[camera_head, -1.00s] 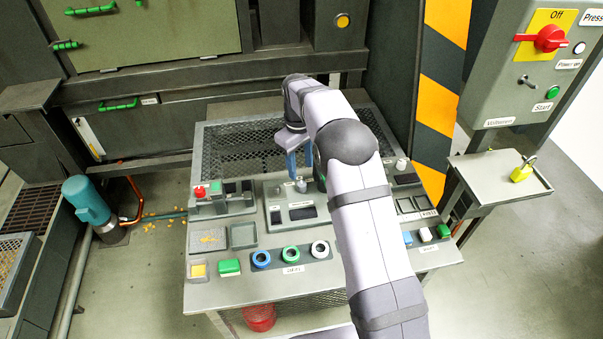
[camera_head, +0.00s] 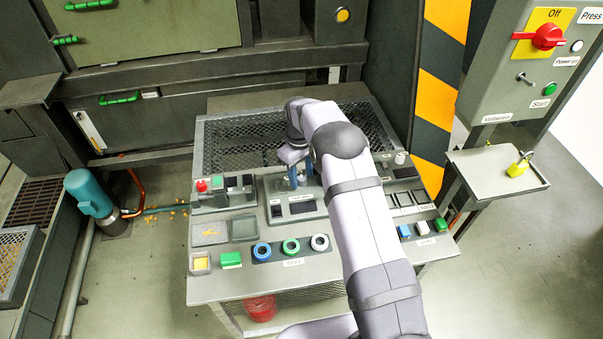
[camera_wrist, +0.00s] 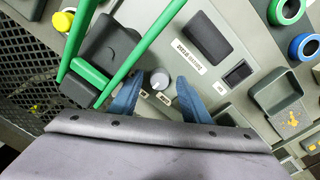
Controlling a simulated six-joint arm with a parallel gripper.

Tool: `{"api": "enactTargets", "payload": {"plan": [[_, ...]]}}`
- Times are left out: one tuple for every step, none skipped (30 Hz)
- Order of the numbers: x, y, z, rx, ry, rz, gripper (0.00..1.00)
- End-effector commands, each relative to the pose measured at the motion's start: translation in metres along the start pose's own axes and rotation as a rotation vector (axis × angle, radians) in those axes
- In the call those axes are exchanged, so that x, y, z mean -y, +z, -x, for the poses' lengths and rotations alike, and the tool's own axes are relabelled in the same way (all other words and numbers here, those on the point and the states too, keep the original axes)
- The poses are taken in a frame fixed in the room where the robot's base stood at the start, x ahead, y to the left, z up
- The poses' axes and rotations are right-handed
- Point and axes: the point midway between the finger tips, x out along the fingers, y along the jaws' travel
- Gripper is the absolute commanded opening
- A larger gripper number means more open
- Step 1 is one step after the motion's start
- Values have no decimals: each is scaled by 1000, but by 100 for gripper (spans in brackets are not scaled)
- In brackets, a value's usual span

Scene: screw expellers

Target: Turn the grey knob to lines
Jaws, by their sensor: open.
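The grey knob (camera_wrist: 160,80) is a small round dial with a pale pointer mark, on the panel in the wrist view. Two small labels sit beside it, too small to read. My gripper (camera_wrist: 157,96) is open, its two blue fingers on either side of the knob with a gap to each. I cannot tell whether the fingertips are level with the knob. In the head view my gripper (camera_head: 299,177) is over the middle of the console, and the knob is hidden or hard to make out there.
A dark display (camera_wrist: 208,38) and black switch (camera_wrist: 238,73) are near the knob. Green bars (camera_wrist: 140,53) cross the wrist view close to my left finger. Blue, green and white rings (camera_head: 291,246) line the console's front. A red button (camera_head: 202,186) stands at left.

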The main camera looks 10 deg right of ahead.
Motion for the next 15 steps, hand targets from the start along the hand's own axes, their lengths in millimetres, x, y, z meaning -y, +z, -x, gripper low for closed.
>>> {"api": "enactTargets", "payload": {"plan": [[0,0,0,-1,0,0,43],[0,0,0,-1,1,0,43],[0,0,0,-1,1,0,43],[0,0,0,-1,1,0,43],[0,0,0,-1,1,0,43],[0,0,0,-1,1,0,43],[0,0,0,-1,1,0,36],[0,0,0,-1,1,0,28],[0,0,0,-1,1,0,19],[0,0,0,-1,1,0,12],[0,0,0,-1,1,0,4],[0,0,0,-1,1,0,2],[0,0,0,-1,1,0,2],[0,0,0,-1,1,0,2],[0,0,0,-1,1,0,2]]}}
